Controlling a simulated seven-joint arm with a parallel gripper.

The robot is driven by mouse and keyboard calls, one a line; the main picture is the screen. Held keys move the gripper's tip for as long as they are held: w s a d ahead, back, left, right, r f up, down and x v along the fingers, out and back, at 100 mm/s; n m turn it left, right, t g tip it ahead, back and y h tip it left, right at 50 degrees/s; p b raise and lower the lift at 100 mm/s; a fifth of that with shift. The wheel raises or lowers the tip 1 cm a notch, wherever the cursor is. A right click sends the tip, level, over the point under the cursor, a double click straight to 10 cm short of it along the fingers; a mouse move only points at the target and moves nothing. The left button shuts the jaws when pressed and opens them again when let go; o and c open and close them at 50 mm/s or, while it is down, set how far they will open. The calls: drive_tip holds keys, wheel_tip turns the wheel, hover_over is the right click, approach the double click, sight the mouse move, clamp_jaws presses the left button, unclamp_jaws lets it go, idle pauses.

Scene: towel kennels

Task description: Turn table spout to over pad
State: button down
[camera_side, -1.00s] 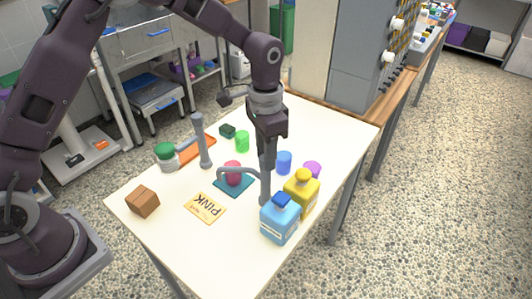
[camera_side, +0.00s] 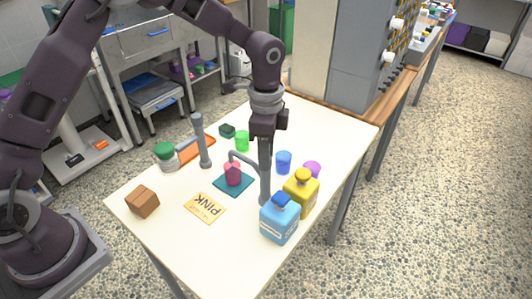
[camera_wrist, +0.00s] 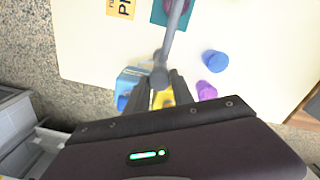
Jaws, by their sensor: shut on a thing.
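The table spout (camera_side: 264,185) is a grey upright post with a bent arm near the right front of the table.
Blue (camera_side: 280,221) and yellow (camera_side: 301,194) bottles stand close right of the post. Blue (camera_side: 284,162), purple (camera_side: 313,169) and green (camera_side: 242,141) cups stand behind. A second grey post (camera_side: 201,142), green-lidded jar (camera_side: 165,156), brown box (camera_side: 142,201) and PINK card (camera_side: 205,208) lie left.

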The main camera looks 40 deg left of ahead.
idle(0.4)
drive_tip(key=c, duration=1.1)
unclamp_jaws()
wheel_tip(320, 180, up, 7)
drive_tip(key=shift+r, duration=0.1)
drive_tip(key=s+a+r+n+t, duration=0.2)
drive_tip(key=s+a+r+n, duration=0.1)
drive_tip(key=s+r, duration=0.4)
drive_tip(key=s+a+r+n+t, duration=0.2)
drive_tip(key=s+a+n, duration=0.1)
drive_tip(key=s, duration=0.7)
drive_tip(key=s+a+r+n+t, duration=0.1)
drive_tip(key=s+a+r+n, duration=0.1)
drive_tip(key=s+n, duration=0.4)
drive_tip(key=s+a, duration=0.1)
drive_tip(key=s, duration=0.4)
drive_tip(key=shift+n+t, duration=0.3)
drive_tip(key=shift+t, duration=0.1)
